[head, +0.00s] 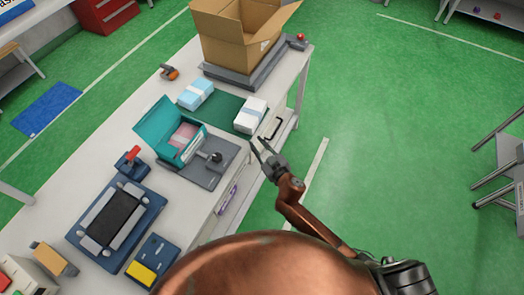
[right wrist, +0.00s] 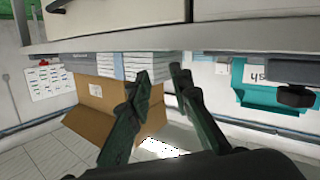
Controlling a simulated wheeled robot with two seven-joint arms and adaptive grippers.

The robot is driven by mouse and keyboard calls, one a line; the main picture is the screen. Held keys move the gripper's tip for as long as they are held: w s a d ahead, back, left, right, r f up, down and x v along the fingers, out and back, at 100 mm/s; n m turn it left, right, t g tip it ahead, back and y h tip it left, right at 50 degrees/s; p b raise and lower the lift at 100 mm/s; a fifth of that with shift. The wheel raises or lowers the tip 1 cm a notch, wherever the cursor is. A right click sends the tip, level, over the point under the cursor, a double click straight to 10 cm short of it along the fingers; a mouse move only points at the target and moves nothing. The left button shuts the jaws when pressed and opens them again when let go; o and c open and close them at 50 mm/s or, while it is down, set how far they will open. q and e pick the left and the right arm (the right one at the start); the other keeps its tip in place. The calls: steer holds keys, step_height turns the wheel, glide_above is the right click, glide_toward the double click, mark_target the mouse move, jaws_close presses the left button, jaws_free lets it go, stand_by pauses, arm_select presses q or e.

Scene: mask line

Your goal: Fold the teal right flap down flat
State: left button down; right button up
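A teal box (head: 171,151) sits open on a grey fixture (head: 208,173) on the table in the head view. A large teal panel (head: 153,118) stands raised at its far left side. A smaller teal flap (head: 193,149) stands tilted along its right side, beside the fixture's black knob. Pinkish contents (head: 184,135) show between them. My right gripper (head: 260,147) is open and empty, right of the fixture beyond the table's edge, apart from the box. Its spread fingers (right wrist: 155,85) also show in the right wrist view. My left gripper is not in view.
Blue packs (head: 196,93) and white packs (head: 251,115) lie on a dark green mat behind the box. A cardboard box (head: 238,40) stands at the far end. A red-topped device (head: 131,160) and dark blue fixture (head: 115,219) are left of the box. The floor right of the table is clear nearby.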

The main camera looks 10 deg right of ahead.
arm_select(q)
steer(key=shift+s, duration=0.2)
arm_select(e)
steer(key=shift+s+d+f, duration=0.35)
steer(key=shift+d+f, duration=0.2)
steer(key=shift+f, duration=0.15)
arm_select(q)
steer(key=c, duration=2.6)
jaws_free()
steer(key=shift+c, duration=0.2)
arm_select(e)
steer(key=shift+f, duration=0.1)
